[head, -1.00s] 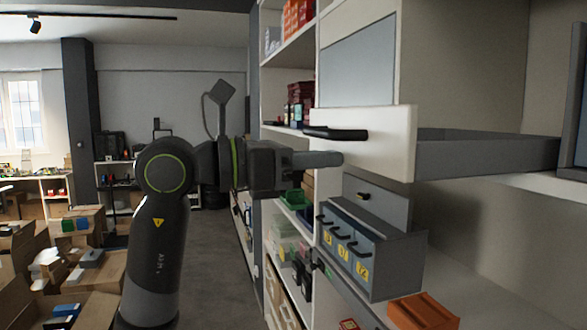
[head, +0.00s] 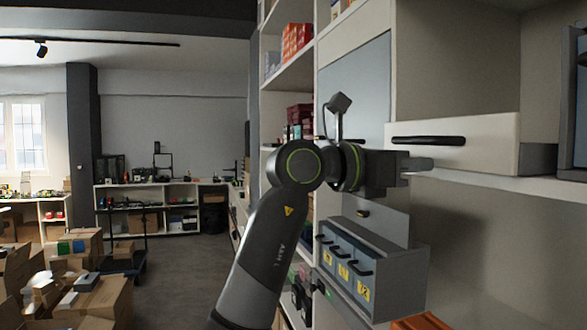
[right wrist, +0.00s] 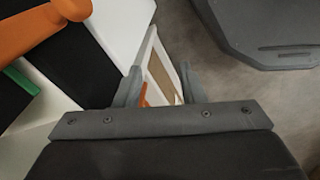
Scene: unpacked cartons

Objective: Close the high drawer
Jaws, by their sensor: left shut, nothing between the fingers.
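The high drawer (head: 488,143) is in the head view, with a white front, a black bar handle (head: 428,140) and a grey side. A short length of the grey side still shows behind the front, so the drawer stands slightly open. My left gripper (head: 420,164) is shut and empty. Its fingertips are at the lower part of the drawer front, just below the handle; I cannot tell whether they touch. My right gripper (right wrist: 160,87) shows in the right wrist view with its fingers apart and nothing clearly between them.
Below the drawer, a grey box of small numbered drawers (head: 408,267) stands on a shelf, near an orange bin (head: 422,321). A tall shelf with red boxes (head: 297,38) is behind my left arm. Cartons (head: 95,296) lie at lower left; the floor (head: 190,265) between is clear.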

